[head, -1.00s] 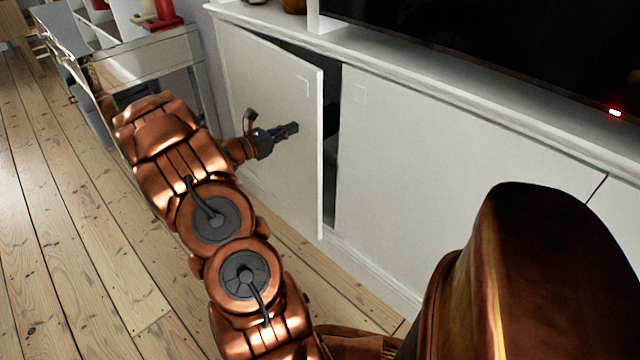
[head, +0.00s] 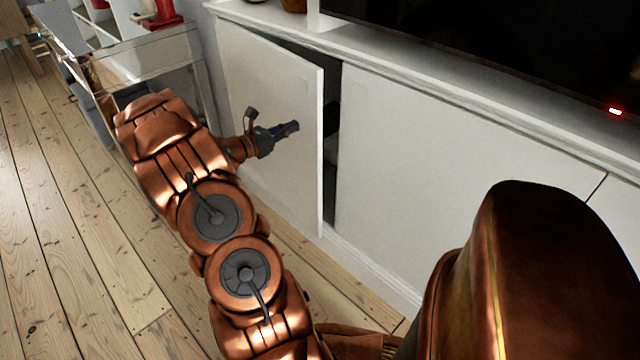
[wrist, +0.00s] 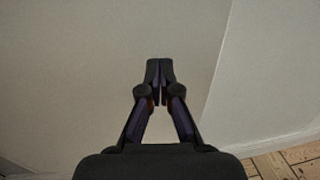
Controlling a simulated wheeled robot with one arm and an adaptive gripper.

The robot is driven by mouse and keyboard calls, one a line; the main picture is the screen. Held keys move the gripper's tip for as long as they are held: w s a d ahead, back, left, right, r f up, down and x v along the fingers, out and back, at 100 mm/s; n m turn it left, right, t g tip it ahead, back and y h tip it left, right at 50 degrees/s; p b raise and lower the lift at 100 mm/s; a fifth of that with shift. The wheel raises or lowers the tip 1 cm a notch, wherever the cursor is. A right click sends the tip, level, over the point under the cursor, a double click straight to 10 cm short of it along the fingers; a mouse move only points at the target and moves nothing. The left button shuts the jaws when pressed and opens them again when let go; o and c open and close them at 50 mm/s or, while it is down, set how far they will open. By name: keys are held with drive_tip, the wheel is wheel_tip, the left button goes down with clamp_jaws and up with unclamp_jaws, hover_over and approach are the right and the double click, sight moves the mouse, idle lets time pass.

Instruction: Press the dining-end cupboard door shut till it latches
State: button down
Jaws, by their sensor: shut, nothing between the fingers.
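The dining-end cupboard door (head: 262,120) is a white panel standing partly open at the left end of the white cupboard. A dark gap (head: 331,150) shows between its free edge and the shut panel to its right. My gripper (head: 296,127) is shut and empty, in front of the door's outer face towards its free edge. In the wrist view the shut fingertips (wrist: 160,66) point at the pale door face (wrist: 70,70), with the door's edge to their right. I cannot tell whether the fingertips touch the door.
A shut white panel (head: 450,160) adjoins the gap on the right. A dark television (head: 520,50) stands above on the cupboard top. A pale side table (head: 165,55) with a red object (head: 164,14) stands at the back left. The floorboards (head: 60,220) at left are clear.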

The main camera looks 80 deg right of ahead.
drive_tip(key=p+x, duration=0.1)
drive_tip(key=x, duration=0.8)
drive_tip(key=shift+p, duration=0.35)
idle(3.7)
drive_tip(key=shift+w+a, duration=0.1)
drive_tip(key=p+v, duration=0.3)
drive_tip(key=v, duration=1)
idle(1.2)
